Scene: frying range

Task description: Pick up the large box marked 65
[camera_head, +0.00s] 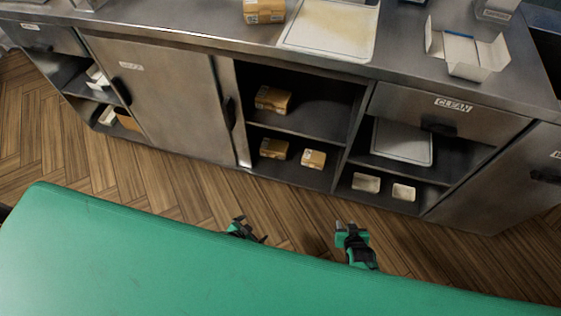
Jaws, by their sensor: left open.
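Several brown cardboard boxes are in view, and I cannot read the number 65 on any of them. One box (264,11) stands on the steel counter. Another box (272,99) lies on the upper shelf of the open middle compartment. Two smaller-looking boxes, one on the left (274,148) and one on the right (313,159), sit on the shelf below. My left gripper (252,229) is open and empty, low in front of the cabinets. My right gripper (347,228) is to its right, apart from every box; its jaw opening is unclear.
The steel counter (200,35) holds a pale tray (330,28) and an open white carton (467,50). The right compartment holds a flat tray (402,142) and two small white containers (366,182). The wood floor (130,175) before the cabinets is clear.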

